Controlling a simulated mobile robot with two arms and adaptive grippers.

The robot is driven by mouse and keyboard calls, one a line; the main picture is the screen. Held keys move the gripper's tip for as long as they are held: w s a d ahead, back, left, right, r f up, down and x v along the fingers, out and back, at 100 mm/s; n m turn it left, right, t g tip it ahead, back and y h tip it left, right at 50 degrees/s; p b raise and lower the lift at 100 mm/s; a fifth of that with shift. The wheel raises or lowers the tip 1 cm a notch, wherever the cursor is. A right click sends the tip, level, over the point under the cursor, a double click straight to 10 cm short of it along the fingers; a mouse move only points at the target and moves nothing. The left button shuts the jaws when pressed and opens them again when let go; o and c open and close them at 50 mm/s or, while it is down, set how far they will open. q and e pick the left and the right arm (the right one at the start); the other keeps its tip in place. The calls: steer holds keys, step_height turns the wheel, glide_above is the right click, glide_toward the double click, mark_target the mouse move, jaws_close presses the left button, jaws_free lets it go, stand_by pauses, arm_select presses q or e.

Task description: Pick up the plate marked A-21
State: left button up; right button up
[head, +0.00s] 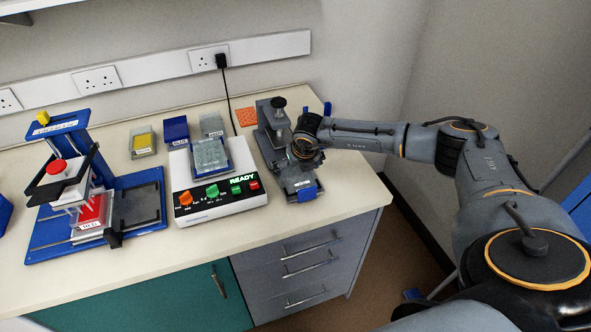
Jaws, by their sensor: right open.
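I cannot read A-21 on any plate. A clear plate (209,155) sits on the white device (220,205) whose panel reads READY. A blue-edged item with a small white label (303,186) lies at the front of the grey press-like device (274,130); its text is too small to read. My right gripper (305,158) is open, reaching in from the right and pointing down over this grey device. It hides part of the device, and I cannot tell whether it touches anything. My left gripper is not in view.
At the left stands a blue stand (60,130) with a labelled red plate (90,210) under its head. Behind the white device are a yellow plate (143,142), a blue box (176,129), a pale labelled plate (212,124) and an orange rack (246,116). The front bench strip is clear.

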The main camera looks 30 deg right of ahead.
steer(key=shift+w+f, duration=0.1)
steer(key=shift+f, duration=0.05)
steer(key=c, duration=1.2)
steer(key=shift+r, duration=0.4)
step_height(320, 180, up, 2)
steer(key=shift+r+b, duration=0.15)
steer(key=shift+b, duration=0.5)
steer(key=s+r+b, duration=0.1)
steer(key=s+r, duration=0.1)
steer(key=s+a+r+b, duration=0.1)
steer(key=s+r, duration=0.1)
steer(key=shift+a+r, duration=0.2)
steer(key=shift+r, duration=0.1)
steer(key=s+a+r+b, duration=0.1)
steer(key=s, duration=0.2)
steer(key=s+a+r+b, duration=0.1)
steer(key=s+r, duration=0.1)
steer(key=s, duration=0.1)
steer(key=s+a+r+b, duration=0.1)
steer(key=s+r+b, duration=0.1)
steer(key=s, duration=0.1)
steer(key=shift+s+a+r, duration=0.15)
steer(key=shift+r, duration=0.1)
